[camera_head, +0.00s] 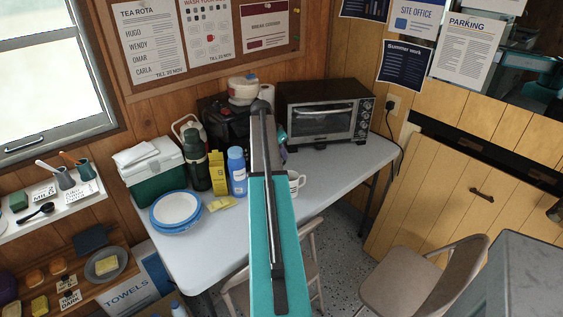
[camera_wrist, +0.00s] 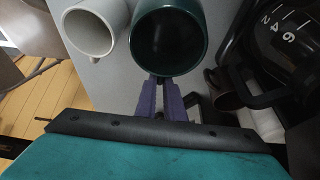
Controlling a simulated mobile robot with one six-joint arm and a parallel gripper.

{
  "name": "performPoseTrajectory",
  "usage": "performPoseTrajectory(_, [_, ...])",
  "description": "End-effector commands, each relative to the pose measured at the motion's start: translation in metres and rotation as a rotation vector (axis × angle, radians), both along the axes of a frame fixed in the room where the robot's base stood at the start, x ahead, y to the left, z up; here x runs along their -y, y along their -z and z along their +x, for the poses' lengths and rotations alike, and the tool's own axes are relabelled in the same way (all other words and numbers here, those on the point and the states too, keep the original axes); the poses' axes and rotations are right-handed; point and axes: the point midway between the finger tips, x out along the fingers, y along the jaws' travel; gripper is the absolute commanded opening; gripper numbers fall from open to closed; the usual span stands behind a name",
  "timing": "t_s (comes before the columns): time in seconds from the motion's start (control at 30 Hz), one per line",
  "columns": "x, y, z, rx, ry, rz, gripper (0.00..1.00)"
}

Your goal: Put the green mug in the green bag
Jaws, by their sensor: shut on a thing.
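The green mug (camera_wrist: 168,42) is dark green and shows at the top middle of the wrist view, its open mouth facing the camera. My gripper (camera_wrist: 162,82) has its purple fingers closed at the near edge of this mug. The exact grip is hard to see in the dark. In the head view my teal arm hides the gripper and most of the spot around it. I see no green bag in either view.
A white mug (camera_wrist: 94,28) is close to the green mug's left; a coffee pot (camera_wrist: 284,45) is at right. On the table (camera_head: 345,172) are a toaster oven (camera_head: 322,112), blue bottle (camera_head: 237,172), dark flask (camera_head: 218,173), plates (camera_head: 176,209) and green-white cool box (camera_head: 153,172). Chairs stand in front.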

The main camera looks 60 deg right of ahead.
Motion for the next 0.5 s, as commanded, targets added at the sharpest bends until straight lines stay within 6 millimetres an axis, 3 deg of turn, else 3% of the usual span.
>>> performPoseTrajectory(0.5, [0.000, 0.037, -0.001, 0.000, 0.001, 0.000, 0.00])
